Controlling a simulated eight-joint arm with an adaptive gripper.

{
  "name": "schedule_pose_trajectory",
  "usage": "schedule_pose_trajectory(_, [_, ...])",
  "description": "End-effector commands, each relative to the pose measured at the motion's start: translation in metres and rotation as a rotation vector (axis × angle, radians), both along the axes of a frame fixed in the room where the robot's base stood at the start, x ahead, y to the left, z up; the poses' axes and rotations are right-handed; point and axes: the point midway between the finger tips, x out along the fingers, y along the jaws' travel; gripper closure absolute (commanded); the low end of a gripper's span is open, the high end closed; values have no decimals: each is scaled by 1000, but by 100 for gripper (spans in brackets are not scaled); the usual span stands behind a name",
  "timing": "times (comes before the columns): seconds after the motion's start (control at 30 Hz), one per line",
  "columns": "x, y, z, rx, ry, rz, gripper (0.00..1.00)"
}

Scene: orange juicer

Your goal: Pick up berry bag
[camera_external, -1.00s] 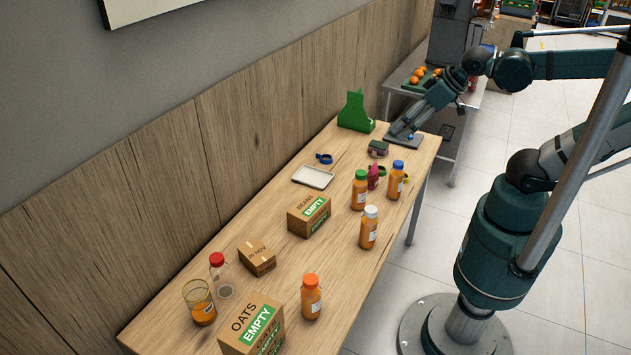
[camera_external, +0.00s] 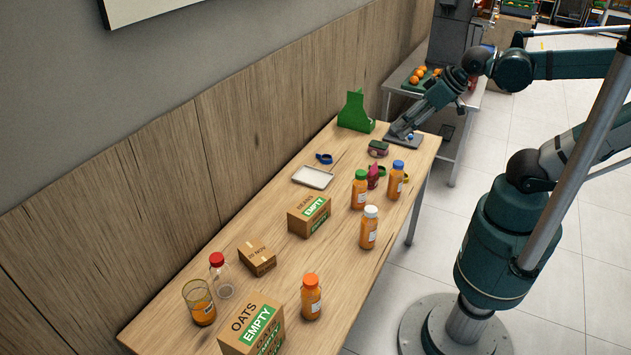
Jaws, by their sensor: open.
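A small pink bag-like item (camera_external: 373,181), perhaps the berry bag, is on the table partly hidden behind the green-capped bottle. A small dark red and green item (camera_external: 378,149) lies farther back; I cannot tell which of the two is the berry bag. My gripper (camera_external: 398,137) is open, low over the far end of the table by a grey flat plate (camera_external: 416,142). It is beyond the dark red item and apart from the pink one. Its fingers are small and hard to make out.
Juice bottles with green (camera_external: 360,190), blue (camera_external: 396,181), white (camera_external: 369,228) and orange (camera_external: 311,298) caps stand along the right side. A white tray (camera_external: 313,178), blue ring-like item (camera_external: 324,158), green stand (camera_external: 355,112) and cardboard boxes (camera_external: 309,216) are farther left.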

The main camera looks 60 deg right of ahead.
Motion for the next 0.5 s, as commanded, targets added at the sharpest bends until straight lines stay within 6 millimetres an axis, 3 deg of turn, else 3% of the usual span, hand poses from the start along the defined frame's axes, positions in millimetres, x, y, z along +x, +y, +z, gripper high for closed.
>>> schedule_pose_trajectory(0.5, [15,-3,-16,-105,65,114,56])
